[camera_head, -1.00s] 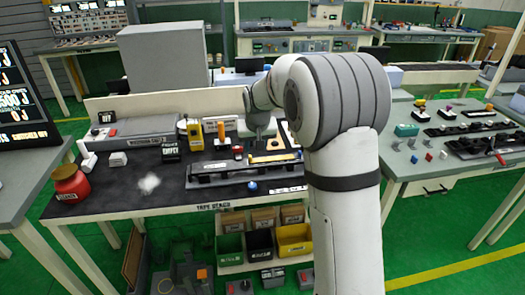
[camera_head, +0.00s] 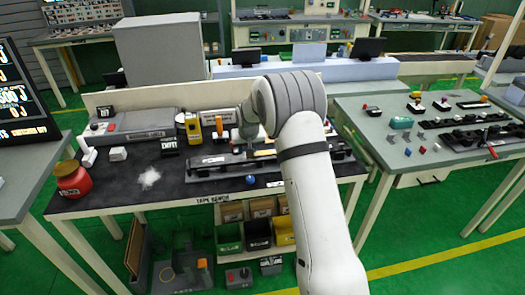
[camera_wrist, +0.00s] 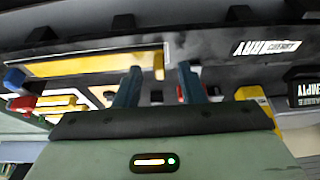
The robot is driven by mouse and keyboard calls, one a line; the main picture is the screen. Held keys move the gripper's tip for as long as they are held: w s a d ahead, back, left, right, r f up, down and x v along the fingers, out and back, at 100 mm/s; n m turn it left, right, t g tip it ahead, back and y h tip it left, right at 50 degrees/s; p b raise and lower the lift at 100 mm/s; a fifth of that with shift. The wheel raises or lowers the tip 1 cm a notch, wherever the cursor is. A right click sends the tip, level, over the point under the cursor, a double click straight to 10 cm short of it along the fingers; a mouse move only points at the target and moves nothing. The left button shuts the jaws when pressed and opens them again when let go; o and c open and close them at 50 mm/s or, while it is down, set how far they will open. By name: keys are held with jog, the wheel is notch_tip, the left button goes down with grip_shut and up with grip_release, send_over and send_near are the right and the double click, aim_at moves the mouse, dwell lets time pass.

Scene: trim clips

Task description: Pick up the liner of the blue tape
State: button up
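I cannot make out a blue tape or its liner for certain. A small blue piece (camera_head: 251,181) sits at the front edge of the black bench top in the head view. A blue knob-like piece (camera_wrist: 14,78) shows at the left edge of the wrist view; I cannot tell if it is the same one. My gripper (camera_wrist: 160,88) is open in the wrist view, its two fingers apart with nothing visible between them. It hangs over the bench near a long dark fixture (camera_head: 205,163). A yellow strip (camera_wrist: 95,63) lies beyond the left finger.
A yellow device (camera_head: 193,128), a box marked EMPTY (camera_head: 169,145), a white crumpled heap (camera_head: 149,178) and a red jar (camera_head: 72,178) stand on the tape bench. Green (camera_head: 229,237) and black (camera_head: 258,234) bins sit below. Another bench (camera_head: 372,118) stands at right.

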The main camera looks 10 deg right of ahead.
jog(key=shift+c, duration=0.3)
grip_shut()
dwell(0.3)
notch_tip(320, 180, up, 10)
jog(key=b, duration=0.2)
